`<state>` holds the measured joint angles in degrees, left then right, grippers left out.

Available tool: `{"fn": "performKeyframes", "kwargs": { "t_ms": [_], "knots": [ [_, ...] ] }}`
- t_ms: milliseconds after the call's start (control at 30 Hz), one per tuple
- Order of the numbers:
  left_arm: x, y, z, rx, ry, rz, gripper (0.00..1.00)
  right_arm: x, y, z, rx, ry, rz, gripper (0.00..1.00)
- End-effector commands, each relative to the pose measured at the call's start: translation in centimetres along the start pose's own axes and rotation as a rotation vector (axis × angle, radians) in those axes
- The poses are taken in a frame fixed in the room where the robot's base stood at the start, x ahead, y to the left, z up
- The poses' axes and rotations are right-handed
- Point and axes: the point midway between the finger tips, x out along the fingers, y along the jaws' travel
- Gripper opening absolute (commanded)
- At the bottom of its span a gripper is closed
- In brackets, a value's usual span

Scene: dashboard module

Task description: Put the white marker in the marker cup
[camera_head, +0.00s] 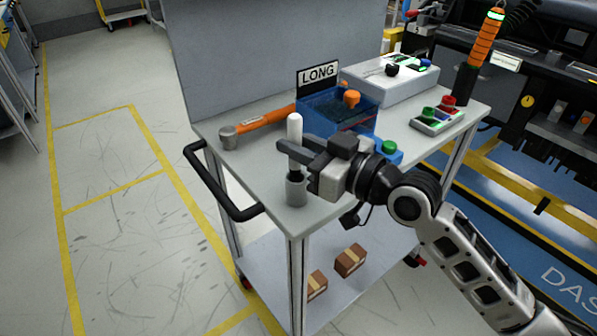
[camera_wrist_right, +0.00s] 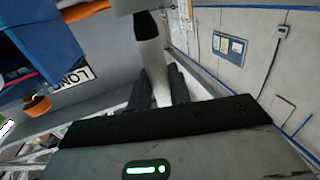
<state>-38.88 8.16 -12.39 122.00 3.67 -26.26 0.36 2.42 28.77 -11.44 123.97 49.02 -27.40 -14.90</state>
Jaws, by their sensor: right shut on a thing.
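The white marker (camera_head: 295,128) stands upright near the front left corner of the cart top. My right gripper (camera_head: 296,152) is shut on it around the middle. The marker's dark lower end is right at the mouth of the grey marker cup (camera_head: 296,191); I cannot tell how far inside it is. In the right wrist view the marker (camera_wrist_right: 151,55) runs between my right gripper's dark fingers (camera_wrist_right: 157,88). A grey piece at the top edge there looks like the cup, mostly cut off. My left gripper is not in view.
An orange-handled hammer (camera_head: 262,126) lies behind the marker. A blue bin (camera_head: 350,122) with a LONG sign (camera_head: 318,73) stands behind my gripper. A white box (camera_head: 390,78) and a button panel (camera_head: 437,118) are farther right. The cart's black handle (camera_head: 222,188) is at left.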

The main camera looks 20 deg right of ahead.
Motion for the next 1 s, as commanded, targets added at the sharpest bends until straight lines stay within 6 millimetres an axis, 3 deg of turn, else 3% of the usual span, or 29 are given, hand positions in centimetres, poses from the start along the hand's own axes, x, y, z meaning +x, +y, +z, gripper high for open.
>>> {"fn": "performKeyframes", "kwargs": {
  "t_ms": [100, 233, 667, 700, 767, 1000],
  "knots": [
    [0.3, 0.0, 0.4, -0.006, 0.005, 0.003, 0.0, 0.0, 0.0, 2.5, 0.004, -0.006, 0.0, 0.0],
    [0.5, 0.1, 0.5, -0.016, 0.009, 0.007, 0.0, 0.0, 0.0, 4.2, 0.002, -0.004, 0.0, 0.0],
    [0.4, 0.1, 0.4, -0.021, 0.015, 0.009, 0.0, 0.0, 0.0, 4.9, 0.0, -0.001, 0.0, 0.0],
    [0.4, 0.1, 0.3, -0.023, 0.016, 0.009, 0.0, 0.0, 0.0, 4.9, 0.001, -0.002, 0.0, 0.22],
    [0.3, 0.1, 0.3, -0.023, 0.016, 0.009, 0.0, 0.0, 0.0, 4.8, 0.001, -0.001, 0.0, 0.39],
    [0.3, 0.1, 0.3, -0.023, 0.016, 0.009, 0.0, 0.0, 0.0, 4.8, 0.001, -0.001, 0.0, 0.41]
  ]
}}
